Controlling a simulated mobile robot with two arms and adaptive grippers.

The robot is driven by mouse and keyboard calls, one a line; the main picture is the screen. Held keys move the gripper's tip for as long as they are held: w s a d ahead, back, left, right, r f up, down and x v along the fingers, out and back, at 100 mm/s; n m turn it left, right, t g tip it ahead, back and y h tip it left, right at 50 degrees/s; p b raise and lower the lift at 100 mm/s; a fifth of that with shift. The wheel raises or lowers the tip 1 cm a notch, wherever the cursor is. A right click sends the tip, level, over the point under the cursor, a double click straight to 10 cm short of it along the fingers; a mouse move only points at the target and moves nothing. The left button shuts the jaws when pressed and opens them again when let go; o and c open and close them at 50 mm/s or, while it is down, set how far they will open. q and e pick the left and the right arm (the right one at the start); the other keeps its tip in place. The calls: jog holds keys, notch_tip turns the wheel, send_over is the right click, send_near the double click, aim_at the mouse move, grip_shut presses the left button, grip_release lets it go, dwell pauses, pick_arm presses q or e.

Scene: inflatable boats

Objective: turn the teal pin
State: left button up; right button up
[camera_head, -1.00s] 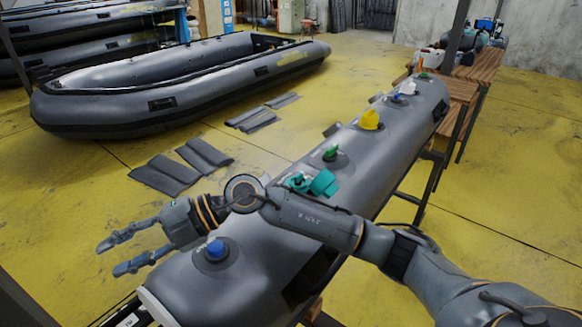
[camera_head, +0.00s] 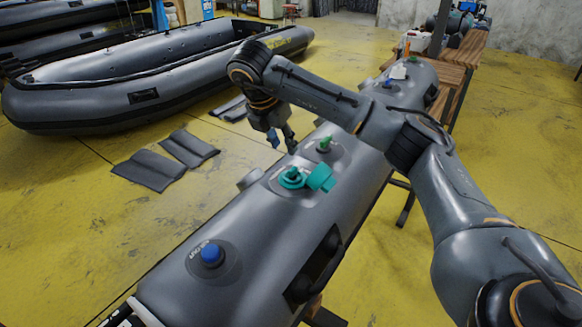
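The teal pin (camera_head: 292,176) stands in a round teal valve seat on top of the grey inflatable tube (camera_head: 235,215). A teal cap (camera_head: 320,178) lies open beside it, on its right. My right gripper (camera_head: 282,141) points down just beyond the teal pin, with its fingertips apart and nothing seen between them. It does not appear to touch the pin. My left gripper is not in view.
Along the tube are a blue knob (camera_head: 210,254) nearer me and a green pin (camera_head: 325,144) just beyond the teal one. My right forearm hides part of the tube farther off. A grey inflatable boat (camera_head: 150,75) and dark pads (camera_head: 165,160) lie on the yellow floor.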

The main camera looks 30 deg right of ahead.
aim_at(293, 169)
jog(key=p+x, duration=0.1)
jog(key=x, duration=1)
grip_shut()
